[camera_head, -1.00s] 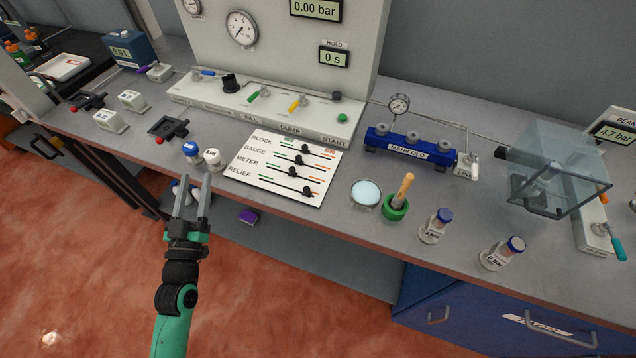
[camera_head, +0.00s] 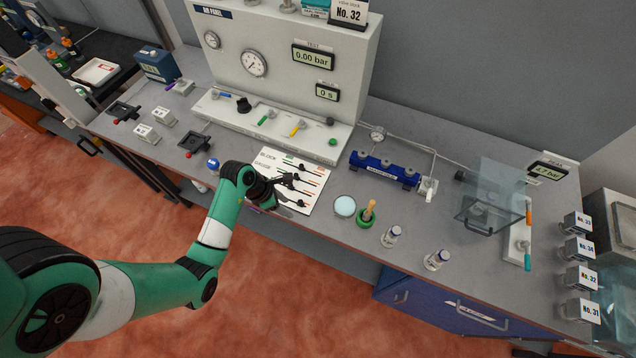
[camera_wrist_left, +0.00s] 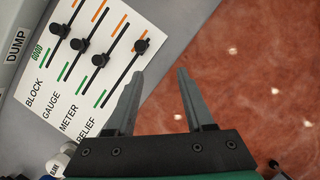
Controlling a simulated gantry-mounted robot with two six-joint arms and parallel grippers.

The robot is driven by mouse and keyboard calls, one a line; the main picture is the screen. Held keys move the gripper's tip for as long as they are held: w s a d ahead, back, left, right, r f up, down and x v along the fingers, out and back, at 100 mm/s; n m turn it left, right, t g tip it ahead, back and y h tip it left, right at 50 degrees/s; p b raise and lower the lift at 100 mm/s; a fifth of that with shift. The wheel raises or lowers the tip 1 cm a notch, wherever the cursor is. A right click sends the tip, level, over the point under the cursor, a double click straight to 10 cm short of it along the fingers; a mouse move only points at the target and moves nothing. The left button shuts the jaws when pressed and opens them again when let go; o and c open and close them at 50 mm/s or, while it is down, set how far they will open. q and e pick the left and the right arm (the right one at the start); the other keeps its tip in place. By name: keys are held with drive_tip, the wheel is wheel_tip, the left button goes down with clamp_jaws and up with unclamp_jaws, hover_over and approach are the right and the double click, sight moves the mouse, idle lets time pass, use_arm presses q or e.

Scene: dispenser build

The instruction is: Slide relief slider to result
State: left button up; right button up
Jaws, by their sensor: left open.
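The white slider board (camera_head: 312,172) lies on the bench, with lanes labelled BLOCK, GAUGE, METER and RELIEF. In the left wrist view the board (camera_wrist_left: 50,98) has green marks at the label ends and orange marks at the far ends. The black relief slider knob (camera_wrist_left: 141,46) sits near the orange end of its lane. No "result" label is readable. My right gripper is not in view.
A round pale dish (camera_head: 345,206), a green mortar (camera_head: 366,216) and two capped bottles (camera_head: 391,236) stand right of the board. The valve panel (camera_head: 270,128) is behind it. A blue-capped vial (camera_head: 213,163) stands to its left. Open floor lies in front.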

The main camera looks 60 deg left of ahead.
sight(300, 201)
use_arm(q)
wheel_tip(300, 201, up, 7)
drive_tip(key=a+p, duration=0.2)
drive_tip(key=p, duration=0.1)
drive_tip(key=b+x, duration=0.1)
drive_tip(key=x, duration=0.3)
drive_tip(key=b+x, duration=0.1)
drive_tip(key=x, duration=0.3)
drive_tip(key=b+x, duration=0.1)
drive_tip(key=x, duration=0.2)
drive_tip(key=shift+w+a+f, duration=0.3)
drive_tip(key=shift+w, duration=0.15)
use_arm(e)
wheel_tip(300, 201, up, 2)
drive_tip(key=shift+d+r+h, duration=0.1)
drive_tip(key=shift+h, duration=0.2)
use_arm(q)
clamp_jaws()
